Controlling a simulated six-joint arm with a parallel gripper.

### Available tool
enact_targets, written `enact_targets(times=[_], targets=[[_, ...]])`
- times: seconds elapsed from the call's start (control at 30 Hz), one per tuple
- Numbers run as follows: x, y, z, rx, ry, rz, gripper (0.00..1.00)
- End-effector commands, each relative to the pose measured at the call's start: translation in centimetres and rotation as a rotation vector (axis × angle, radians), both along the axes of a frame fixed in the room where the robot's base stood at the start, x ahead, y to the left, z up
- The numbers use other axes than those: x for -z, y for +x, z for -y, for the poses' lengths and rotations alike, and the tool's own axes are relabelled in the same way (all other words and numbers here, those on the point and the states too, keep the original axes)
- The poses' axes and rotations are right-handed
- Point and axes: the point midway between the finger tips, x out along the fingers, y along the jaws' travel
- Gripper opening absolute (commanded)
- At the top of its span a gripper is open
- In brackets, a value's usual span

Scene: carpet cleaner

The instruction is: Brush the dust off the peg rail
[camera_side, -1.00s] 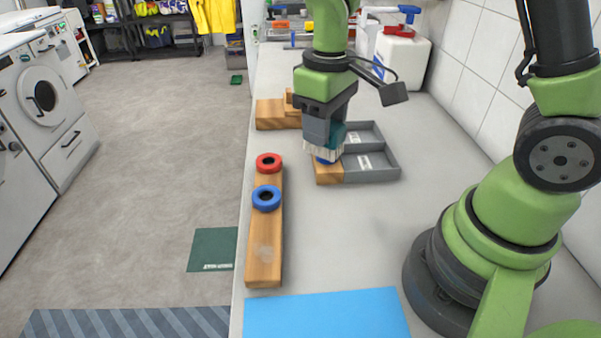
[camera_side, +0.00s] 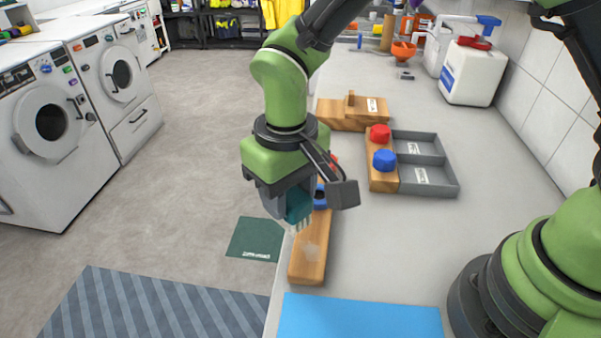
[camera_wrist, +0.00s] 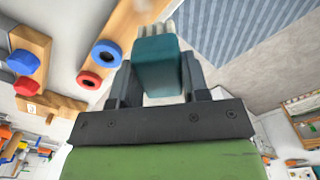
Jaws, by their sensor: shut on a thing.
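The wooden peg rail (camera_side: 308,268) lies along the counter's left edge, with a pale dust patch (camera_side: 312,250) on its near half. A blue ring (camera_side: 320,197) and a red ring sit on its far part, partly hidden by my gripper; both rings show in the wrist view, blue (camera_wrist: 87,80) and red (camera_wrist: 105,54). My gripper (camera_side: 287,200) is shut on a teal brush (camera_wrist: 158,65) with pale bristles. The brush (camera_side: 298,207) is tilted, bristles down, by the rail's left edge near the blue ring. I cannot tell whether the bristles touch the wood.
A wooden block (camera_side: 382,180) with red and blue knobs stands beside a grey two-compartment tray (camera_side: 457,190). Behind are a wooden piece with a handle (camera_side: 340,120) and a white canister (camera_side: 468,75). A blue mat (camera_side: 360,318) lies in front.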

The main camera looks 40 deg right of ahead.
Motion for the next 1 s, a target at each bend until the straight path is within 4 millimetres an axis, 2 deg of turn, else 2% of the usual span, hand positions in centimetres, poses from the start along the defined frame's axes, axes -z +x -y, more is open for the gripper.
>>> enact_targets(times=[0.67, 0.73, 0.77, 0.8, 1.0], targets=[[6.1, 0.0, 0.1, 0.000, -0.001, -0.003, 0.09], [7.2, -0.1, 0.2, 0.000, -0.002, -0.005, 0.09], [7.1, -0.3, 0.4, 0.001, -0.001, -0.003, 0.09], [6.9, -0.6, 0.7, 0.001, 0.000, -0.002, 0.04], [7.1, -1.9, 1.9, -0.001, -0.001, -0.002, 0.04]])
